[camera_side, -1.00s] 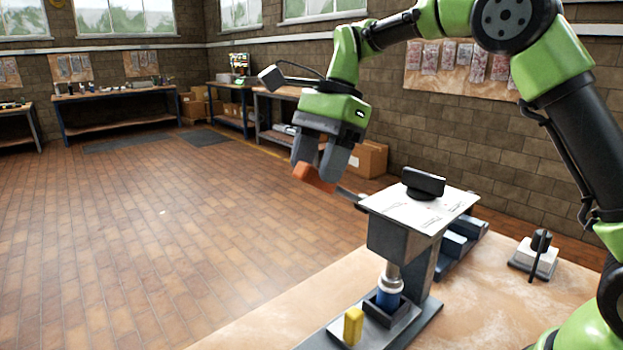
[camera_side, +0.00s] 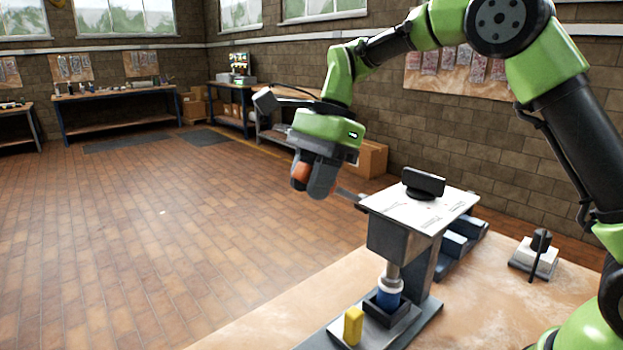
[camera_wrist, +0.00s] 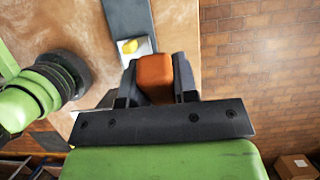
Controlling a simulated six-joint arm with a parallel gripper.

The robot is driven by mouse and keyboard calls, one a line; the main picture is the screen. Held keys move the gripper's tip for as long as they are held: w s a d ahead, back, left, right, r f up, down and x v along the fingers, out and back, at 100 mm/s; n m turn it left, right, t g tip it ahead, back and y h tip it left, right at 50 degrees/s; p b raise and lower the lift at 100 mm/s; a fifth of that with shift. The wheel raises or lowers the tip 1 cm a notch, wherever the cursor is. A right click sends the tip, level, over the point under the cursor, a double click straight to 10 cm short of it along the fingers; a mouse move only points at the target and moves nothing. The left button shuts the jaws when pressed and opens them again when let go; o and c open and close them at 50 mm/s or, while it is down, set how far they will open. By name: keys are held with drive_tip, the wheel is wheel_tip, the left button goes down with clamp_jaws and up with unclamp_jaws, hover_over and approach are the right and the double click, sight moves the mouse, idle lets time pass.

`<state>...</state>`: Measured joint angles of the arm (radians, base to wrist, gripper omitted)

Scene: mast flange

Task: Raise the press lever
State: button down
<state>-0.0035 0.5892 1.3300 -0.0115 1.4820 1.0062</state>
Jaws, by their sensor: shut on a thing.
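The press (camera_side: 401,240) stands on the bench with its lever arm (camera_side: 346,194) sticking out to the left from beneath the white top plate. The lever's orange handle (camera_side: 301,172) is at the arm's outer end, partly hidden by a finger in the side view. My gripper (camera_side: 315,187) is shut on the handle, out beyond the bench edge and roughly level with the top plate. In the wrist view the orange handle (camera_wrist: 154,73) sits between both dark fingers. The ram comes down over a blue piece (camera_side: 388,296) in a dark holder.
A black block (camera_side: 423,183) lies on the white top plate (camera_side: 425,207). A yellow block (camera_side: 353,325) stands on the press base in front. A white block with a black upright part (camera_side: 537,255) sits at the bench's right. Floor is open left of the press.

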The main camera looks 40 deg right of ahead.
drive_tip(key=shift+d+r, duration=0.2)
idle(0.4)
drive_tip(key=shift+d+r+y, duration=0.4)
drive_tip(key=shift+r+y, duration=0.1)
drive_tip(key=d+r+y, duration=0.5)
drive_tip(key=d+y, duration=0.5)
drive_tip(key=d, duration=0.1)
drive_tip(key=shift+d+r, duration=0.2)
drive_tip(key=shift+d, duration=0.1)
drive_tip(key=c, duration=0.9)
unclamp_jaws()
